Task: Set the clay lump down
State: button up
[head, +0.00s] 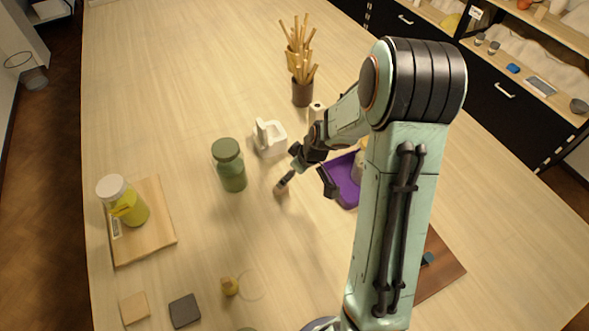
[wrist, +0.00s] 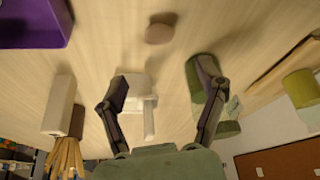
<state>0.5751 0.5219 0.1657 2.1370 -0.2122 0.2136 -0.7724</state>
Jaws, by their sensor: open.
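The clay lump (wrist: 160,27) is a small brown, rounded piece in the wrist view. It appears to lie on the pale table, beyond my fingertips and roughly centred between them. In the head view a small brown patch shows at the tip of my left finger, and I cannot tell whether it is the lump. My gripper (head: 306,190) is open low over the table, between the green jar and the purple tray. In the wrist view its two fingers (wrist: 161,76) stand wide apart with nothing held between them.
A green jar (head: 230,168) and a white holder (head: 269,138) stand close by, left of and behind my gripper. A purple tray (head: 345,182) is to the right. A yellow jar (head: 128,203) sits on a board. The front middle is mostly clear.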

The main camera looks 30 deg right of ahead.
jog(key=s+a+r+m+g, duration=0.1)
jog(key=s+a+r+g, duration=0.2)
jog(key=s+a+r, duration=0.7)
jog(key=s+r+m, duration=0.1)
jog(key=s+r, duration=0.1)
jog(key=s, duration=0.5)
jog(key=s+a+r+m+g+h, duration=0.1)
jog(key=s+r, duration=0.1)
jog(key=s, duration=0.5)
jog(key=shift+r, duration=0.35)
